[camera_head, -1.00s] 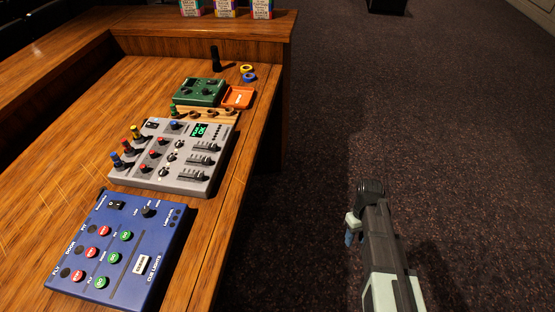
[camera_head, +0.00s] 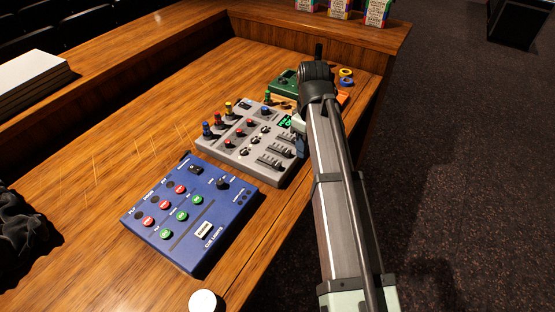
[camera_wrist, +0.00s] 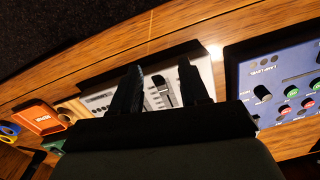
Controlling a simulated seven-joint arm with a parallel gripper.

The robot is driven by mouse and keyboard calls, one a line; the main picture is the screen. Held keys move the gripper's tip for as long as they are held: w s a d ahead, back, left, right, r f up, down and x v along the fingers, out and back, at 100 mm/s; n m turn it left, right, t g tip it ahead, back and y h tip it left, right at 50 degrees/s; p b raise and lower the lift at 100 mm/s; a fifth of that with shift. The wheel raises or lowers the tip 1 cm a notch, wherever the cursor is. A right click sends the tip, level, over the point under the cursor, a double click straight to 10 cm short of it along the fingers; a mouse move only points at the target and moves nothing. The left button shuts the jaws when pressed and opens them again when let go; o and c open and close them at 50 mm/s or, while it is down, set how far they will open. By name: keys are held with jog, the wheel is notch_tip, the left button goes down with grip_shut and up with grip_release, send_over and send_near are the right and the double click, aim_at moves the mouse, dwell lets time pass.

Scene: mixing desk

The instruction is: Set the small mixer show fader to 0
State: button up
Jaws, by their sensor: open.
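The small grey mixer (camera_head: 250,172) lies on the wooden desk, with knobs, a green lit display and several dark sliding faders (camera_head: 270,161) on its right side. The fader labels are too small to read, so I cannot tell which is the show fader. My gripper (camera_wrist: 160,68) is open, with its two dark fingers over the mixer panel in the wrist view. A fader (camera_wrist: 160,88) shows between the fingers, and I cannot tell whether they touch it. In the head view my arm hides most of the gripper and the mixer's far right edge.
A blue cue-light box (camera_head: 190,215) lies nearer, beside the mixer. A green device (camera_head: 283,82), an orange tray (camera_head: 343,97) and tape rolls (camera_head: 346,73) are beyond it. A white round object (camera_head: 203,300) is at the bottom. Bare desk (camera_head: 130,130) lies to the left.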

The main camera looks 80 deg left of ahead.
notch_tip(320, 180, up, 7)
jog(key=n, duration=0.2)
send_over(276, 163)
notch_tip(276, 163, down, 14)
jog(key=shift+w+d+r, duration=0.1)
jog(key=shift+d+r, duration=0.05)
jog(key=shift+c, duration=0.2)
grip_shut()
dwell(0.5)
